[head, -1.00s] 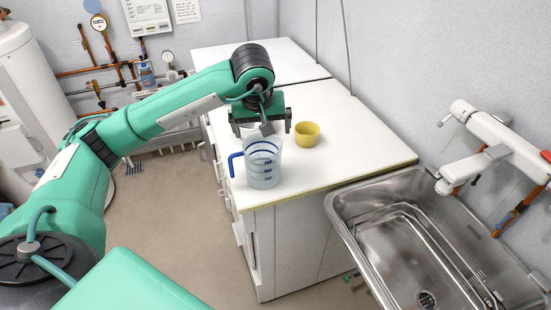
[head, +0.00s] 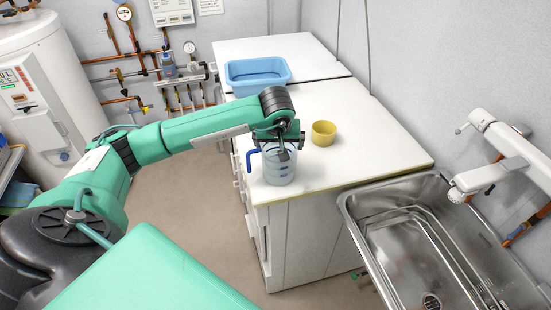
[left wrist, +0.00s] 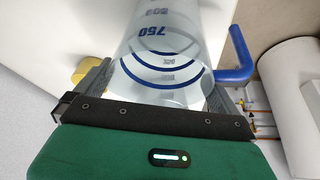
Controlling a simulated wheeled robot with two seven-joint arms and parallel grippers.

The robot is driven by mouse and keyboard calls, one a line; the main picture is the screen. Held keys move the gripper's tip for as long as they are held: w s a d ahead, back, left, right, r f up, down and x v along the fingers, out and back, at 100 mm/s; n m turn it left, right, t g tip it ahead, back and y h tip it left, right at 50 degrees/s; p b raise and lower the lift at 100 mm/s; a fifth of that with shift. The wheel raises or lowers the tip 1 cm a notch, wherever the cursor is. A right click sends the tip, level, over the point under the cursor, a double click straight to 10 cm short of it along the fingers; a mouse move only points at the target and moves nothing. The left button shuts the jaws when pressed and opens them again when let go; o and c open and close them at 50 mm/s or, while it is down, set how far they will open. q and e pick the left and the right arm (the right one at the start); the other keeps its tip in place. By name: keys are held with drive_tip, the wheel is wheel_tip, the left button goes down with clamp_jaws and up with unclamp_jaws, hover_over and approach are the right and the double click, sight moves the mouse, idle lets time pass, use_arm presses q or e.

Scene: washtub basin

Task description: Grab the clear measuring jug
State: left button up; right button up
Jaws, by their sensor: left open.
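The clear measuring jug (head: 279,168) stands upright on the white counter near its front left corner, with blue markings and a blue handle on its left. My left gripper (head: 279,140) is open at the top of the jug in the head view. In the left wrist view the jug (left wrist: 165,50) fills the space ahead of the gripper (left wrist: 155,88), with one finger on each side of it. The blue handle is to the right there. I cannot tell whether the fingers touch the jug. My right gripper is not in view.
A yellow cup (head: 324,133) stands right of the jug on the counter (head: 375,140). A blue basin (head: 257,84) sits farther back. A steel sink (head: 400,255) with a white tap (head: 495,170) lies to the right. The counter right of the cup is clear.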

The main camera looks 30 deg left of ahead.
use_arm(q)
drive_tip(key=shift+x, duration=1.15)
drive_tip(key=c, duration=1)
drive_tip(key=shift+r, duration=0.1)
